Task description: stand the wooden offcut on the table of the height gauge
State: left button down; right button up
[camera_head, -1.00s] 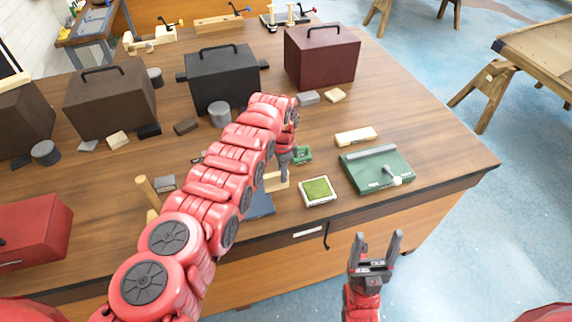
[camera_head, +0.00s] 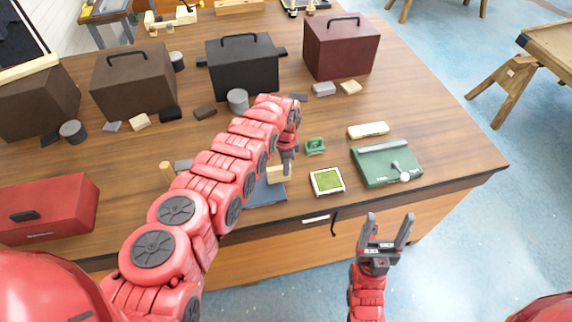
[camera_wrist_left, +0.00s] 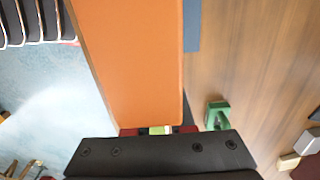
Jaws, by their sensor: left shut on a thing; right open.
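My left gripper (camera_head: 286,172) points down and is shut on the wooden offcut (camera_head: 277,177), a small pale block. In the head view it overlaps the blue plate (camera_head: 268,194) near the bench's front edge; I cannot tell whether they touch. In the left wrist view a large orange surface (camera_wrist_left: 135,60) fills the middle; I cannot tell whether it is the offcut. A small green frame-shaped device (camera_head: 315,146), probably the height gauge, stands just right of the gripper, and also shows in the wrist view (camera_wrist_left: 217,114). My right gripper (camera_head: 388,222) is open and empty before the bench.
A white-framed green pad (camera_head: 327,181) lies right of the offcut. Beyond it are a green board (camera_head: 385,165) with a lever and a pale block (camera_head: 368,130). Several toolboxes, including a black one (camera_head: 242,68), stand behind. A red box (camera_head: 45,210) is at left.

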pick_arm(q)
jog(key=shift+f+b, duration=0.2)
jog(key=shift+b, duration=0.1)
dwell(0.4)
jog(key=c, duration=0.7)
grip_release()
jog(key=shift+r, duration=0.1)
jog(key=shift+w+r, duration=0.1)
jog(key=shift+r, duration=0.15)
notch_tip(320, 180, up, 17)
jog(key=b, duration=0.4)
jog(key=shift+f, duration=0.15)
